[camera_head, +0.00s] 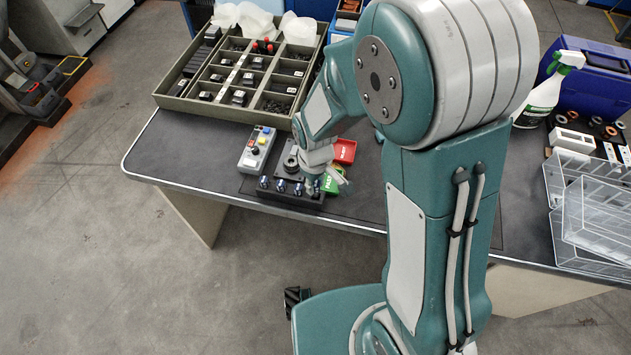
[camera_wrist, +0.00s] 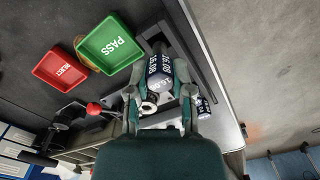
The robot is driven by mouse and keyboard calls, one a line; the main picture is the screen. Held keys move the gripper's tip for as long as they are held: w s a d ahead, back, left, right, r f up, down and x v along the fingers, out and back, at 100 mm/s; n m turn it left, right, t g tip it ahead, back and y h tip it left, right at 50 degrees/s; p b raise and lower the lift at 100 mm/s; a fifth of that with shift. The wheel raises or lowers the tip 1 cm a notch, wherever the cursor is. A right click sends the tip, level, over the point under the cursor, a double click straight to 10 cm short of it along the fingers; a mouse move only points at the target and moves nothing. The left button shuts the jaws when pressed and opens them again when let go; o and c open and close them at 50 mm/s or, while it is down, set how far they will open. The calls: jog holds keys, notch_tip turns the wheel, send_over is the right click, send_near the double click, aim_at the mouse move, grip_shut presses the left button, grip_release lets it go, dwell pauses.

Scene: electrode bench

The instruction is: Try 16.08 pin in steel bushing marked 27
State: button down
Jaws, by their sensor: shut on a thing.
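My gripper (camera_wrist: 161,96) is shut on a dark blue pin handle (camera_wrist: 158,66) with white lettering; part of it looks like "16.0", and the rest is hard to read. In the head view my gripper (camera_head: 322,178) is low over the bench, at the right end of a black rack (camera_head: 290,196) with several blue-topped pins. A small metal ring (camera_wrist: 148,107) shows by the left finger in the wrist view; I cannot tell whether it is a bushing. No mark 27 is readable. The pin's lower end is hidden.
A green PASS tray (camera_wrist: 110,44) and a red REJECT tray (camera_wrist: 60,68) lie beside the gripper. A grey button box (camera_head: 257,149) stands left of the rack. A divided parts tray (camera_head: 240,75) is behind. Clear bins (camera_head: 590,215) stand far right. The bench's left front is bare.

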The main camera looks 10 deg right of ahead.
jog(key=shift+f, duration=1.8)
dwell(0.5)
jog(key=shift+c, duration=2.2)
grip_release()
notch_tip(320, 180, up, 12)
notch_tip(320, 180, up, 5)
send_over(315, 195)
jog(key=shift+w, duration=0.45)
